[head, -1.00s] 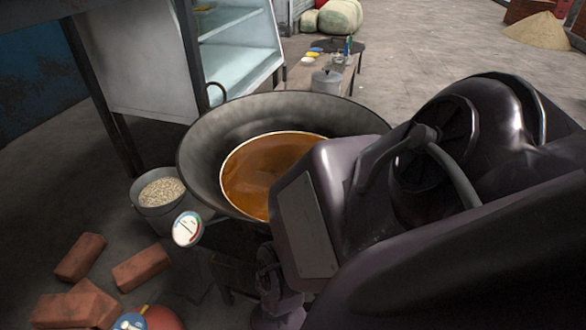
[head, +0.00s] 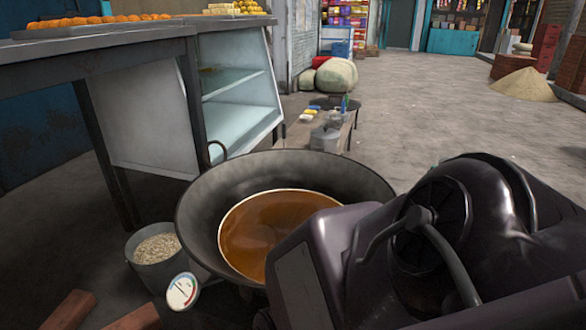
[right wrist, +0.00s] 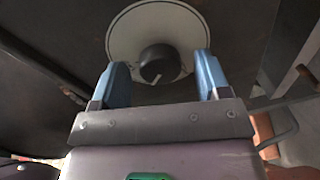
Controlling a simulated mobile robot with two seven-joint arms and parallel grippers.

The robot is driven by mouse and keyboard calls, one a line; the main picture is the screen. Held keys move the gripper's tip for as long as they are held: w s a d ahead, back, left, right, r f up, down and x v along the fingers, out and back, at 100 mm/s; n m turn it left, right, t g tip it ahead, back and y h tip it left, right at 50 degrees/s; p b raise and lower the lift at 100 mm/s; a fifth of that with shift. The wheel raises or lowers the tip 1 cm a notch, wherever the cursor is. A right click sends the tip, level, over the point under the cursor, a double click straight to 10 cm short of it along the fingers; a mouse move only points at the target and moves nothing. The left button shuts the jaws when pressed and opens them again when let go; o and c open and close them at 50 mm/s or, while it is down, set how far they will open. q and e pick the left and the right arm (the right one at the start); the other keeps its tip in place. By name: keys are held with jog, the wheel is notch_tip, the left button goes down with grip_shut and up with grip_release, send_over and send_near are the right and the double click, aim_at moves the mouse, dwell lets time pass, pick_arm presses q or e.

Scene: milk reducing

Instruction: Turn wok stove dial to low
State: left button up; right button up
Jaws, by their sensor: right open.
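The stove dial is a dark round knob (right wrist: 160,64) on a pale round plate (right wrist: 126,38) in the right wrist view. A white pointer mark on the knob faces down in the picture. My right gripper (right wrist: 160,68) is open, with a blue finger on each side of the knob and a visible gap on both sides. Whether the knob lies fully between the fingers in depth, I cannot tell. In the head view the wok (head: 205,200) holds orange-brown liquid (head: 262,232); my right arm covers its right front side. My left gripper is out of view.
A round gauge (head: 183,291) with coloured marks stands at the wok's front left. A bucket of pale grains (head: 155,262) and bricks (head: 70,310) are on the floor at left. A counter (head: 100,50) and glass case (head: 235,90) stand behind. Open floor lies at the back right.

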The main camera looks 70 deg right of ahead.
pick_arm(q)
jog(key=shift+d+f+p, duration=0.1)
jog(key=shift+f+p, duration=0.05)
jog(key=shift+p, duration=0.2)
pick_arm(e)
jog(key=s+a, duration=0.1)
jog(key=a, duration=0.9)
jog(key=shift+s+a+r, duration=0.3)
jog(key=shift+a, duration=0.1)
